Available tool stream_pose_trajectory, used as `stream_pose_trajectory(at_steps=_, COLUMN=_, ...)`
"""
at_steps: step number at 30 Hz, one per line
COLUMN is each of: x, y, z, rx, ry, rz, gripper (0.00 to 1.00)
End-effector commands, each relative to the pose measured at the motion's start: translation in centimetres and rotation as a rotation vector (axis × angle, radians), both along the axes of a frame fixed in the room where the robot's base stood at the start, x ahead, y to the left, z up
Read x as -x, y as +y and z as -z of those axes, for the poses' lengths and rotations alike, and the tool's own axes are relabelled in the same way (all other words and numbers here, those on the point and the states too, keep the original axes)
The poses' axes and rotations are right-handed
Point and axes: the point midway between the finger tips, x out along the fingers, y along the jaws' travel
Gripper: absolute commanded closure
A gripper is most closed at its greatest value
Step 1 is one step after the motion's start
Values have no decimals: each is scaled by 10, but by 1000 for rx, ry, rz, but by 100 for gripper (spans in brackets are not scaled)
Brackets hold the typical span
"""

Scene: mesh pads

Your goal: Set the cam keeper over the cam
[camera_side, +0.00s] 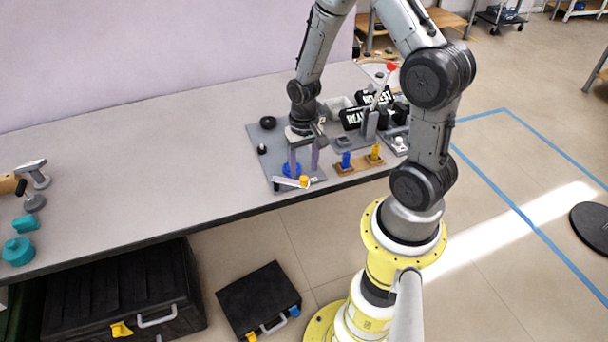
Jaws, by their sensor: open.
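My gripper (304,162) points down over the near part of a grey mat, with its two fingers apart. A round blue part (292,170) lies low by the left finger. I cannot tell whether the finger touches it. A pale bar (284,182) with a yellow piece (304,181) at its right end lies just in front of the blue part. The picture is too small to tell which of these parts is the cam and which is the cam keeper. The fingers hide part of the mat behind them.
The grey mat (262,138) also bears a black ring (268,123) and a small black knob (262,149). To the right, a wooden block (359,165) carries blue and yellow pieces. Black signs (351,119) stand behind. The table's left middle (150,160) is clear.

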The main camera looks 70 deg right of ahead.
Motion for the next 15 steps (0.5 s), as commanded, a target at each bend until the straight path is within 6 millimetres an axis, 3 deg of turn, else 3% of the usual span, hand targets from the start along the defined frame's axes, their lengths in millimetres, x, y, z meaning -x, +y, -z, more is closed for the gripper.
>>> stream_pose_trajectory(at_steps=6, x=1, y=0, z=29, rx=-1, ry=3, rz=0, gripper=41)
stream_pose_trajectory(at_steps=15, x=0, y=0, z=37, rx=1, ry=-1, rz=0, gripper=41)
